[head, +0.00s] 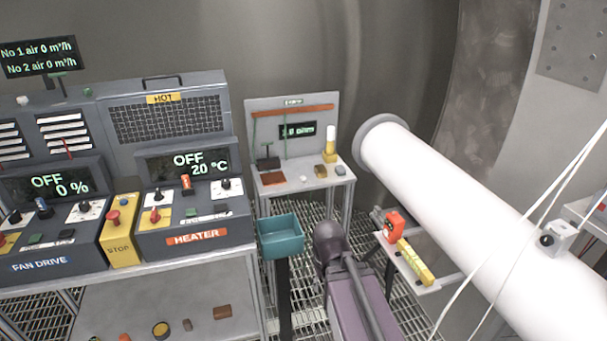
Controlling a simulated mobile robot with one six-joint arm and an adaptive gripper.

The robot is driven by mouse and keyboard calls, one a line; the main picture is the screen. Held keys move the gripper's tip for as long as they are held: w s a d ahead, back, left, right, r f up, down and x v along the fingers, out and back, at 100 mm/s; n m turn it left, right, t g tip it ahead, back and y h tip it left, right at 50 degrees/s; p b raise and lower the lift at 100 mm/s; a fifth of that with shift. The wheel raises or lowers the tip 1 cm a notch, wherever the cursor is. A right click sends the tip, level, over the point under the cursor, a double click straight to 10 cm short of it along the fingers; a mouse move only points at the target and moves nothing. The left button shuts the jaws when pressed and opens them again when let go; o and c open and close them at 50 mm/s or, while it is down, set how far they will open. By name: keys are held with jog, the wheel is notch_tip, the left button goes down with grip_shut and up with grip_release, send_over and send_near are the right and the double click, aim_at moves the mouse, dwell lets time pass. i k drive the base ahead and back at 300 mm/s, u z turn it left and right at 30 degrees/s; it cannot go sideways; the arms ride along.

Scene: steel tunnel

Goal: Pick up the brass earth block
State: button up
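A small brownish-gold block (320,171) lies near the right front of the small grey bench (339,181) in the head view. It looks like the brass earth block, but it is too small to be certain. A copper-brown plate (273,179) lies at the left front of the same bench, with a small pale lump (303,178) between them. A dark block with an upright handle (267,163) stands behind the plate. A purple and dark arm link of mine rises at the bottom middle. My gripper cannot be made out.
A yellow and white bottle (330,146) stands behind the block. A teal bin (281,238) stands in front of the bench. A white pipe (450,195) and a small shelf with a red item (395,224) are at right. The heater console (195,215) is at left.

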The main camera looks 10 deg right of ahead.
aim_at(321, 172)
jog(key=u, duration=5.2)
jog(key=i, duration=0.1)
jog(key=z, duration=3.4)
jog(key=i, duration=1.5)
jog(key=z, duration=0.95)
